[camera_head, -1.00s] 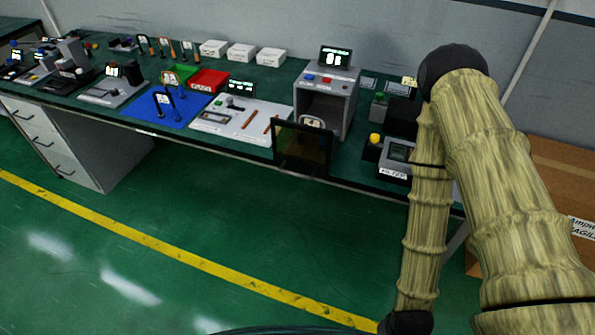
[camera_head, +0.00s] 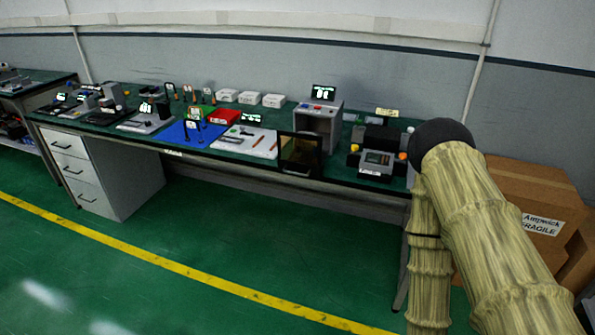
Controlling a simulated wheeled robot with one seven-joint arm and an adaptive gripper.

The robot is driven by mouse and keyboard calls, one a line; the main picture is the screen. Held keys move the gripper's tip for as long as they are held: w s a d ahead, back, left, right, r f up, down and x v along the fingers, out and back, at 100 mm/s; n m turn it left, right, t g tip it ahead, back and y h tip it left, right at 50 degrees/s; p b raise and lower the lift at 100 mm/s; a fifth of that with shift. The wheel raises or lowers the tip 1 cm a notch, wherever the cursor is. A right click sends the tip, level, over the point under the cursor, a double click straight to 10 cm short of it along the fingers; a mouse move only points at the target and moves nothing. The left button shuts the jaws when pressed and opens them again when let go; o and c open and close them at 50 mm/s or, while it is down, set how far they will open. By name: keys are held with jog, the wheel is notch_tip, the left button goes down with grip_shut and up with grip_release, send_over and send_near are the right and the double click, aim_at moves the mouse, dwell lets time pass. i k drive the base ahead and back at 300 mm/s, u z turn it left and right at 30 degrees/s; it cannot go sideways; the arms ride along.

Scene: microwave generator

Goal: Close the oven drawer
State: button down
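The oven is a grey box (camera_head: 323,118) with coloured buttons on top and a small display (camera_head: 323,92) on it, standing on the right half of the green bench. Its dark, glass-like front panel (camera_head: 300,153) stands out from the box toward the bench's front edge, with a gap behind it, so the oven is open. The panel hides part of the opening, and the inside cannot be made out. My arm crosses the right of the view, well to the right of the oven. My gripper is not in view.
The green bench (camera_head: 225,155) holds a control device (camera_head: 376,163) right of the oven, and a white board (camera_head: 246,140) and blue mat (camera_head: 190,134) left of it. Drawers (camera_head: 85,172) stand under its left end. Cardboard boxes (camera_head: 525,195) stand at right. The floor in front is clear.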

aim_at(304, 165)
jog(key=u, duration=0.1)
jog(key=i, duration=0.9)
jog(key=u, duration=0.45)
